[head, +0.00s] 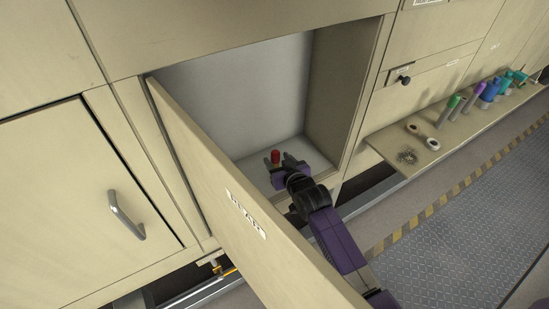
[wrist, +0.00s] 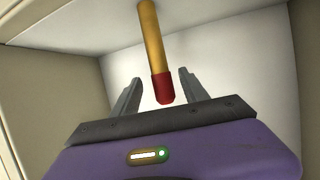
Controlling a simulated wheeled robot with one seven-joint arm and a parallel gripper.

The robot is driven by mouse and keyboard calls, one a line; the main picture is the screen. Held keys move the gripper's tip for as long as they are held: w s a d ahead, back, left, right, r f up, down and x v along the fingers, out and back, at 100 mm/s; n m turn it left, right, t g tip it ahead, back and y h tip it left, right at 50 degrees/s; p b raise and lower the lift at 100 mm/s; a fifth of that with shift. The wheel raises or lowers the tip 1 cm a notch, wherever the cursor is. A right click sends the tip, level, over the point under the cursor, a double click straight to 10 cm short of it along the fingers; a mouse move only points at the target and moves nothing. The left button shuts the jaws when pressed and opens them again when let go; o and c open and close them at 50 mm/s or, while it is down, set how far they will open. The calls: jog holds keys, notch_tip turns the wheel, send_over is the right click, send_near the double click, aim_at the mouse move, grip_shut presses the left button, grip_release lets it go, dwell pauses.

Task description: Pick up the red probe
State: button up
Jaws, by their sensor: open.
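The red probe (head: 275,157) is inside the open cabinet, near its floor; only its red part shows clearly in the head view. In the wrist view the probe (wrist: 163,88) is a yellow-orange rod with a red end, and the red end points toward my gripper's palm. My gripper (head: 280,164) reaches into the cabinet and is open. In the wrist view the red end appears between the two grey fingers, with a visible gap on each side. I cannot tell how far the probe is from the fingers in depth.
The open cabinet door (head: 215,175) stands left of my arm, close to it. The cabinet's right wall (head: 343,85) is close on the other side. A shelf (head: 385,145) at the right holds tape rolls (head: 423,136) and several coloured bottles (head: 488,92).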

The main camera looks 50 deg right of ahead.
jog(key=shift+p+x, duration=0.3)
jog(key=shift+x, duration=2.1)
jog(key=shift+w+a+r, duration=0.1)
grip_shut()
